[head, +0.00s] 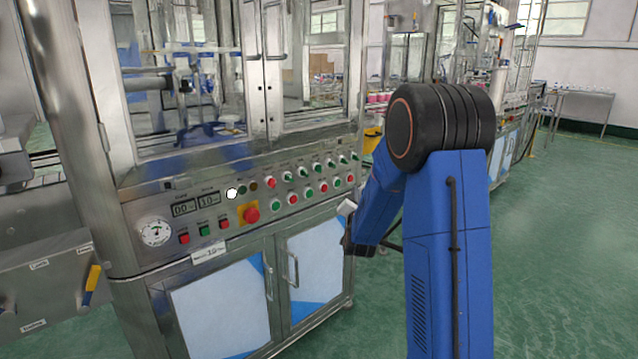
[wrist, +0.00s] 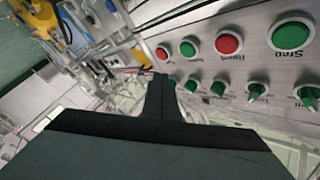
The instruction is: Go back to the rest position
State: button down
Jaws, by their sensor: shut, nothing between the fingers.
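My gripper (wrist: 160,88) shows in the wrist view as a dark body with its narrow fingers together, shut and empty. It points toward the crimping machine's control panel (wrist: 262,68), whose green and red buttons and green knobs lie close by on the right of that view. In the head view my blue arm stands in front of the machine's right side and hides most of the gripper. The control panel (head: 225,215) there has a gauge, two digital displays, a large red button on yellow and rows of buttons.
Below the panel are cabinet doors (head: 220,310) with handles. Glass doors (head: 265,70) stand above it. A yellow-handled lever (head: 92,280) is on the left equipment. Another machine line stands behind my arm. The green floor (head: 570,230) at right is clear.

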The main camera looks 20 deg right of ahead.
jog(key=s+a+r+n+g+y, duration=0.3)
jog(key=s+a+n+g+y, duration=0.3)
jog(key=s+a, duration=1)
jog(key=s+a+f+n+g, duration=0.1)
jog(key=s+a+n+g, duration=0.1)
jog(key=s, duration=0.9)
jog(key=s+a+f+n+g+y, duration=0.1)
jog(key=s+f+n+g, duration=0.1)
jog(key=s, duration=0.9)
jog(key=s+a+f+n+g+y, duration=0.1)
jog(key=s+a+f+n+g, duration=0.1)
jog(key=s, duration=1)
jog(key=shift+a+g, duration=0.35)
jog(key=shift+g, duration=0.15)
